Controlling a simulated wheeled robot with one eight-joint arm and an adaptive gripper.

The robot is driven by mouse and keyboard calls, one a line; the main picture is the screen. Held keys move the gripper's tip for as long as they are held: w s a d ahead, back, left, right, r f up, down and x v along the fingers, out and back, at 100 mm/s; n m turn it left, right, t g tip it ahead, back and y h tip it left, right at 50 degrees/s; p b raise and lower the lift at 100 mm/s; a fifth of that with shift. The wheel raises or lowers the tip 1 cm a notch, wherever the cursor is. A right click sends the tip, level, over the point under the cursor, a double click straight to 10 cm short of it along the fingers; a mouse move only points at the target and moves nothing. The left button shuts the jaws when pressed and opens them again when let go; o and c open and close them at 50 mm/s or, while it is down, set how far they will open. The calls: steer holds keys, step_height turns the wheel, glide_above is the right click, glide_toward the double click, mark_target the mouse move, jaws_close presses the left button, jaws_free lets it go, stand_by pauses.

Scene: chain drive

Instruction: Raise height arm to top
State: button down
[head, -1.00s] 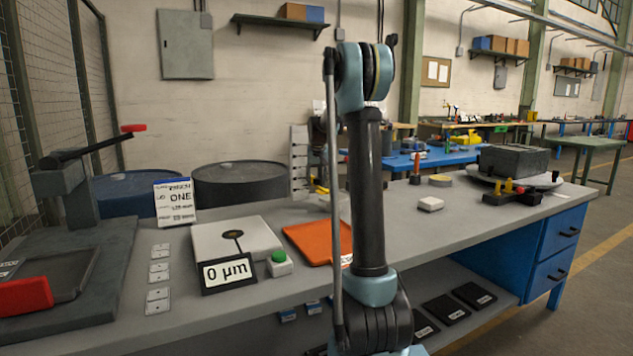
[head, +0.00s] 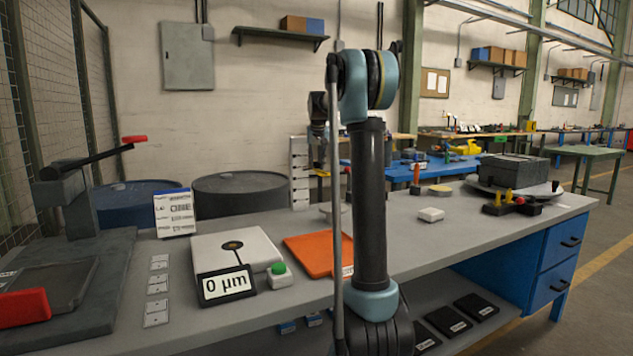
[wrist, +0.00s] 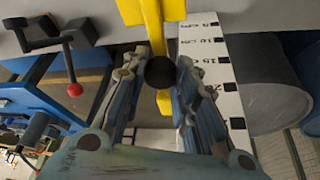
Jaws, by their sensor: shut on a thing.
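The height arm (wrist: 145,15) is a yellow bar running from the top of the wrist view, with a round black knob (wrist: 160,72) at its near end. My gripper (wrist: 164,66) has a finger on each side of the knob and is shut on it. More yellow shows below the knob between the fingers. A white scale with black marks (wrist: 212,75) runs close to the right finger. In the head view the scale (head: 299,172) stands upright behind the bench, with a small yellow patch (head: 322,173) beside it. My arm hides much of that area.
The bench (head: 455,235) carries a gauge display reading 0 µm (head: 226,285), a green button (head: 278,269) and an orange tray (head: 308,254). Dark drums (head: 238,188) stand behind it. A crank with a red ball (wrist: 75,89) is left in the wrist view.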

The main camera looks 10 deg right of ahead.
step_height(320, 180, up, 9)
steer(key=shift+r, duration=0.1)
stand_by(0.4)
steer(key=c, duration=1.3)
jaws_free()
steer(key=v, duration=1.1)
steer(key=shift+s+r, duration=0.15)
steer(key=shift+r, duration=0.15)
